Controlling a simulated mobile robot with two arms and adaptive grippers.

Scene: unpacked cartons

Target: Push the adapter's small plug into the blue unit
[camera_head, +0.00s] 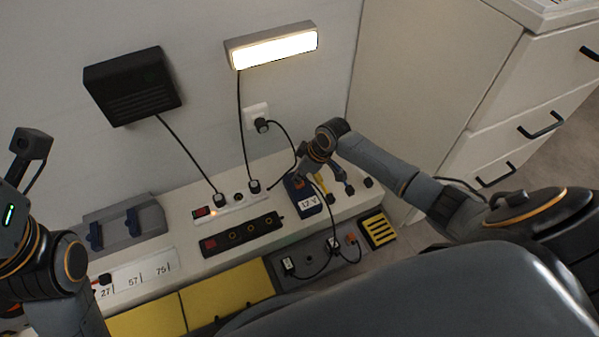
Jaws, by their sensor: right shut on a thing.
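The blue unit (301,196), with a "12 V" label, stands on the white bench ledge. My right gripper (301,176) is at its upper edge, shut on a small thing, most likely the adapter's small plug. The fingers hide it, and I cannot tell whether it is in the unit.
A white power strip (233,206) with plugs and a black strip (241,235) lie left of the unit. Several cables hang nearby. A wall socket (258,114) holds a plug. A lit lamp (275,48) is above.

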